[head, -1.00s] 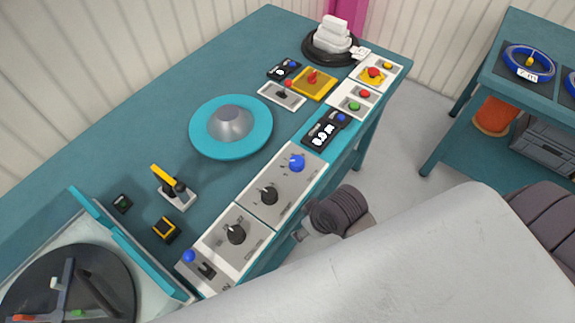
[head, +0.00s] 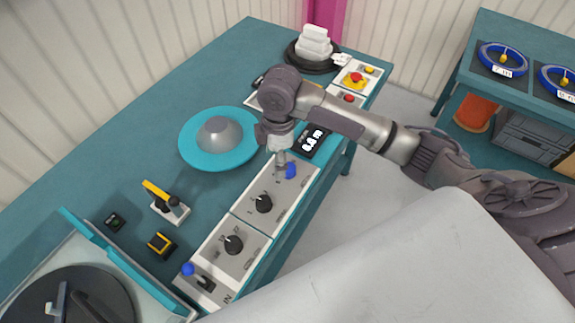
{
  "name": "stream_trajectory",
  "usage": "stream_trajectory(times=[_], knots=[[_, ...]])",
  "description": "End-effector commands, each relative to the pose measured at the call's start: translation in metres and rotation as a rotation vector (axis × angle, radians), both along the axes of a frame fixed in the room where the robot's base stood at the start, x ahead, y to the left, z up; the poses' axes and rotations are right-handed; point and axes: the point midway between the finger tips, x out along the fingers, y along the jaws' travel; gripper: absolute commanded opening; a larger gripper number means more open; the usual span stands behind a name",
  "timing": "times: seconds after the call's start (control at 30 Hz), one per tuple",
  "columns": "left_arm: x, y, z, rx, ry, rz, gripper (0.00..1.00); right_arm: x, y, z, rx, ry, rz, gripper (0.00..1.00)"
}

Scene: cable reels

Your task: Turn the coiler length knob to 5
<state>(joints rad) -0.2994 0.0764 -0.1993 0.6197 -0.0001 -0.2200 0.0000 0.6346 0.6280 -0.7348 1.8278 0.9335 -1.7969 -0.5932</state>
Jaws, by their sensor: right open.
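A sloped front control strip carries two black knobs with pale pointer marks: an upper knob (head: 264,204) on the panel with a blue button (head: 290,170), and a lower knob (head: 233,244) on the panel below. The lettering around both is too small to read, so I cannot tell which is the length knob. My right gripper (head: 281,167) points down over the upper panel, just left of the blue button and above the upper knob in the picture. It is open and holds nothing visible; whether it touches the panel is unclear. My left gripper is out of view.
A black display (head: 313,139) with white digits sits beyond the upper panel, partly behind my right arm. A teal reel disc (head: 218,137) with a grey cone lies left of it.

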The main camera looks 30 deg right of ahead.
Motion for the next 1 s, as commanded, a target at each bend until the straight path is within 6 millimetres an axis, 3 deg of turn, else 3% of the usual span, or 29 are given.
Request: stream_trajectory(times=[0.1, 0.2, 0.37, 0.57, 0.8, 1.0], knots=[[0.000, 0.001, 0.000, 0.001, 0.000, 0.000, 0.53, 0.020, -0.029, 0.028, -0.047, 0.027, 0.044, 0.67], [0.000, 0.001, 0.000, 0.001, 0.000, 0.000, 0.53, 0.026, -0.042, 0.041, -0.061, 0.046, 0.064, 0.67], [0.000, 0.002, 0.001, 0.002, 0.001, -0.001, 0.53, 0.028, -0.048, 0.042, -0.065, 0.058, 0.074, 0.67], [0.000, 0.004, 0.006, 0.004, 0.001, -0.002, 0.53, 0.025, -0.047, 0.012, -0.066, 0.060, 0.074, 0.67], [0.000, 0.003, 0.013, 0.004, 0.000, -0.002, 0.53, 0.023, -0.047, -0.041, -0.066, 0.060, 0.074, 0.67], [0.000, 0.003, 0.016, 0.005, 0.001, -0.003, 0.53, 0.022, -0.046, -0.074, -0.065, 0.057, 0.074, 0.67]])
